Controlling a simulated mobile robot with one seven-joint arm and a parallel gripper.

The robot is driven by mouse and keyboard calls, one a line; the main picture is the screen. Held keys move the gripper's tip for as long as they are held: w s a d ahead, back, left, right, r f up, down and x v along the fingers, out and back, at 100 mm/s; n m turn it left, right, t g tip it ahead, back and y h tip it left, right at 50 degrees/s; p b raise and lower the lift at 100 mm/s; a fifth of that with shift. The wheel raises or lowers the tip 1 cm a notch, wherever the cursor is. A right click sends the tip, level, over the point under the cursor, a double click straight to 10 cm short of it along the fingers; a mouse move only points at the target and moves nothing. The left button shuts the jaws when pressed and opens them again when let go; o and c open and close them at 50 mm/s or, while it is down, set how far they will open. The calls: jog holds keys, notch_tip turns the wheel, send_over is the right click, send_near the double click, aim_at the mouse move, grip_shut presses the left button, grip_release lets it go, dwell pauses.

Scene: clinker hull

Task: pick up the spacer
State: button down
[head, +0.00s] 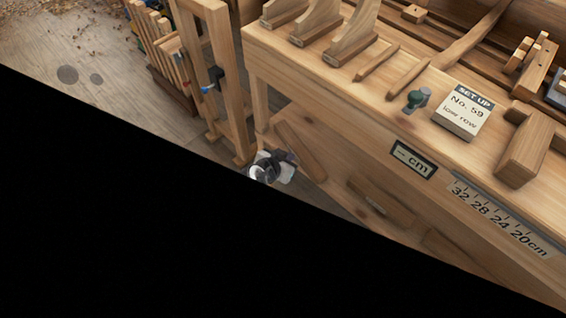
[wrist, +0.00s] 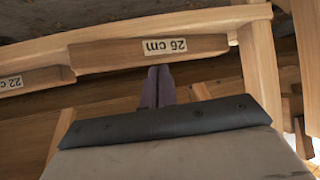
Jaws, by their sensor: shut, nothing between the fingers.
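In the wrist view, a wooden bar labelled about 26 cm (wrist: 110,57), its label upside down, lies across the upper middle. A second wooden bar labelled 22 cm (wrist: 35,84) shows at the left edge. I take these for spacers; which one is meant cannot be told. My gripper (wrist: 157,72) is shut and empty, its dark fingertips just below the 26 cm bar in the picture. Whether they touch it cannot be told. In the head view my gripper (head: 272,167) seems to be the grey and black part beside the wooden bench, with no labelled bar clear near it.
The bench (head: 330,87) carries upright wooden brackets (head: 345,38), loose strips (head: 376,61), a small green object (head: 417,99) and a card reading "No. 59 low row" (head: 462,112). A wooden rack (head: 215,75) stands left of it. The head view's lower left is black.

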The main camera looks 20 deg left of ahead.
jog(key=w, duration=0.1)
jog(key=w+p, duration=0.1)
jog(key=w, duration=0.3)
jog(key=shift+w+d+r, duration=0.2)
jog(key=shift+w+d, duration=0.05)
jog(key=shift+d, duration=0.15)
jog(key=shift+w+f+p, duration=0.15)
jog(key=shift+f+p, duration=0.1)
jog(key=shift+p, duration=0.3)
jog(key=shift+f+b, duration=0.45)
jog(key=shift+f, duration=0.3)
jog(key=shift+d, duration=0.1)
jog(key=shift+f, duration=0.15)
